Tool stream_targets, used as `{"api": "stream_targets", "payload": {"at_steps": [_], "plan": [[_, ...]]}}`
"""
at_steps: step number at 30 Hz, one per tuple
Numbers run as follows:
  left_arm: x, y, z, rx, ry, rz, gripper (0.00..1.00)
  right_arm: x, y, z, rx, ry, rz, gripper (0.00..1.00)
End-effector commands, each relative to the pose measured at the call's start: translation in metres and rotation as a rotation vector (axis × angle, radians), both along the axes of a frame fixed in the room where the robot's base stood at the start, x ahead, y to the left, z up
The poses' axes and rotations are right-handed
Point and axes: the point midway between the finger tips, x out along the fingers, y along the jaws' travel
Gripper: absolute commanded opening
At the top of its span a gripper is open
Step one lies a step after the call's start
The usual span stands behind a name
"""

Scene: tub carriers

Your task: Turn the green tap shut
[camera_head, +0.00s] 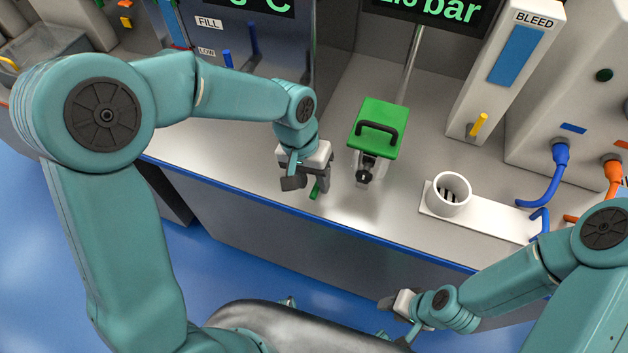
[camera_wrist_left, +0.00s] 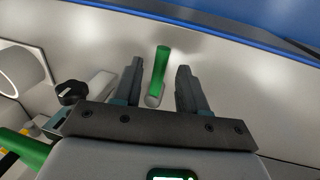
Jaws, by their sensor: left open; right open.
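The green tap handle (camera_head: 317,189) is a short green lever at the counter's front, partly hidden by my left gripper (camera_head: 308,184). In the left wrist view the green lever (camera_wrist_left: 161,66) lies between the two fingers of my left gripper (camera_wrist_left: 157,85), with a gap on each side. A pale round stub shows at its near end. My left gripper is open and holds nothing. My right gripper (camera_head: 396,306) is open and empty, low in front of the counter, away from the tap.
A green-lidded unit (camera_head: 393,112) with a black handle and black knob stands just right of the tap. A white cup (camera_head: 452,194) sits on a white plate further right. A yellow lever (camera_head: 479,125) is below the BLEED panel. Blue hoses (camera_head: 556,180) hang at right.

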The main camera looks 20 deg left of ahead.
Motion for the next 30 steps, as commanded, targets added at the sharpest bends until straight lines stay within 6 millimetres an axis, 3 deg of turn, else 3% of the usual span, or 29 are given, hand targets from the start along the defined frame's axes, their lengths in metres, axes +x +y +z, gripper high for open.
{"api": "stream_targets", "payload": {"at_steps": [4, 12, 13, 16, 17, 30], "plan": [[0.0007, -0.0024, -0.0113, 0.0, 0.001, 0.0, 0.42, 0.0, 0.0, -0.0005, 0.0, 0.0, 0.0, 0.43], [0.0017, -0.0027, -0.0128, 0.0, 0.0, 0.0, 0.42, 0.0, 0.0, -0.0005, 0.0, 0.0, 0.0, 0.43], [0.0017, -0.0027, -0.0127, 0.0, 0.0, 0.0, 0.39, 0.0, 0.0, -0.0005, 0.0, 0.0, 0.0, 0.43], [0.0016, -0.0027, -0.0126, -0.001, 0.0, 0.0, 0.06, 0.0, 0.0, -0.0005, 0.0, 0.0, 0.0, 0.43], [0.0016, -0.0027, -0.0126, 0.0, 0.0, 0.0, 0.0, 0.0, 0.0, -0.0005, 0.0, 0.0, 0.0, 0.43], [0.0028, 0.0008, -0.012, -0.001, -0.002, -0.053, 0.0, 0.0, 0.0, 0.0016, 0.0, 0.0, 0.0, 0.43]]}}
